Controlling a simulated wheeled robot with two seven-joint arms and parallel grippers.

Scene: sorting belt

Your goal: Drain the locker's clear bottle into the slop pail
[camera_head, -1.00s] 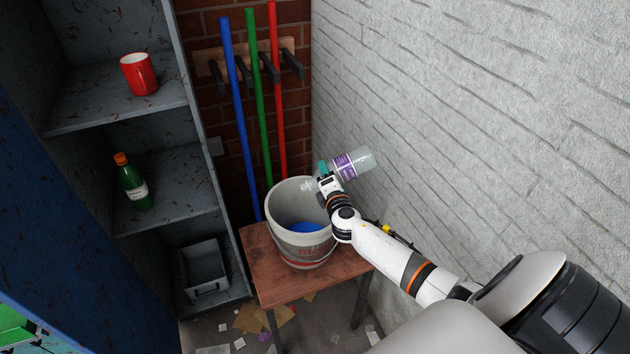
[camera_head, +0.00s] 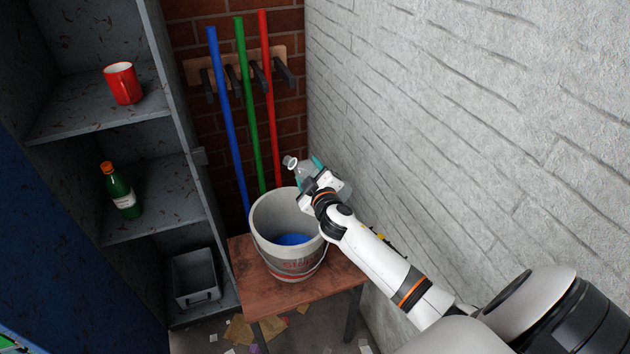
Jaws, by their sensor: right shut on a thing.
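My right gripper (camera_head: 316,184) is shut on the clear bottle (camera_head: 302,170), over the back right rim of the slop pail. The bottle is tilted, with its open neck pointing up and to the left; part of it is hidden behind the gripper. The slop pail (camera_head: 272,255) is a grey-white bucket with some blue at its bottom. It stands on a small wooden table (camera_head: 262,297). The grey locker (camera_head: 150,120) stands open at the left. My left gripper is not in view.
A red mug (camera_head: 122,84) and a green bottle (camera_head: 122,194) stand on the locker shelves, with a grey bin (camera_head: 195,279) below. Blue, green and red poles (camera_head: 246,110) hang behind the pail. A white brick wall (camera_head: 430,120) is close on the right. Paper scraps litter the floor.

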